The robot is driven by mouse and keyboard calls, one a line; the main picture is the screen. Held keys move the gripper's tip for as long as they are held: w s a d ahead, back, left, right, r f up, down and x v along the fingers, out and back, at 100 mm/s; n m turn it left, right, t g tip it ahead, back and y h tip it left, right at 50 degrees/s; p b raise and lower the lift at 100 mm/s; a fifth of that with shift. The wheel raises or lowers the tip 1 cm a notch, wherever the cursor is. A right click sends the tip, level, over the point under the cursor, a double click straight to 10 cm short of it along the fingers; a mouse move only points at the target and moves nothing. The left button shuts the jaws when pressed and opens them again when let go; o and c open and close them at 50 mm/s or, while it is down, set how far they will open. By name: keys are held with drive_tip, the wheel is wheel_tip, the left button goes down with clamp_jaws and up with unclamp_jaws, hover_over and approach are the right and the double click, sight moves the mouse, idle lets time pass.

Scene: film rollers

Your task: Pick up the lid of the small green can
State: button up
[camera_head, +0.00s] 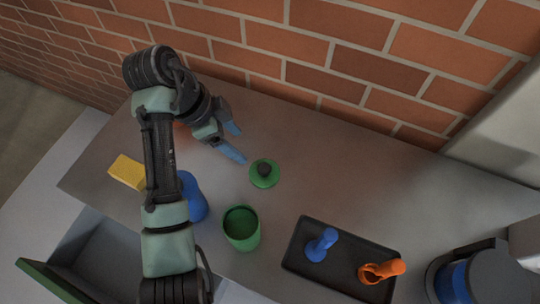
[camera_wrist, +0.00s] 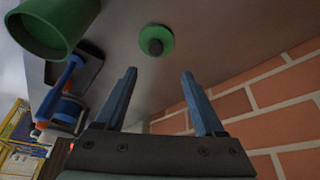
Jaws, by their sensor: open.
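The green lid (camera_head: 264,174) with a dark knob lies flat on the grey counter, behind and right of the open green can (camera_head: 241,228). In the wrist view the lid (camera_wrist: 156,40) is ahead of the fingertips, between their lines, and the can (camera_wrist: 50,26) is at the upper left. My gripper (camera_head: 236,143) has blue fingers and is left of the lid, apart from it. In the wrist view my gripper (camera_wrist: 158,75) is open with nothing between its fingers.
A black tray (camera_head: 300,266) holds a blue tool (camera_head: 320,246) and an orange one (camera_head: 382,271). A blue object (camera_head: 192,198) is partly behind my arm, near a yellow block (camera_head: 127,172). A brick wall (camera_head: 340,60) backs the counter. A dark-and-blue canister (camera_head: 455,282) stands at the right.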

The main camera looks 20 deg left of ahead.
drive_tip(key=b, duration=0.2)
approach(263, 168)
drive_tip(key=shift+w+d+f, duration=0.1)
drive_tip(key=shift+w+f, duration=0.1)
drive_tip(key=shift+f, duration=0.3)
drive_tip(key=shift+w+f, duration=0.2)
drive_tip(key=shift+f, duration=0.25)
drive_tip(key=x, duration=0.5)
drive_tip(key=shift+s+d+f+p, duration=0.1)
drive_tip(key=shift+d+f+p, duration=0.05)
drive_tip(key=shift+d+p, duration=0.2)
drive_tip(key=shift+d+f, duration=0.15)
drive_tip(key=shift+f, duration=0.45)
clamp_jaws()
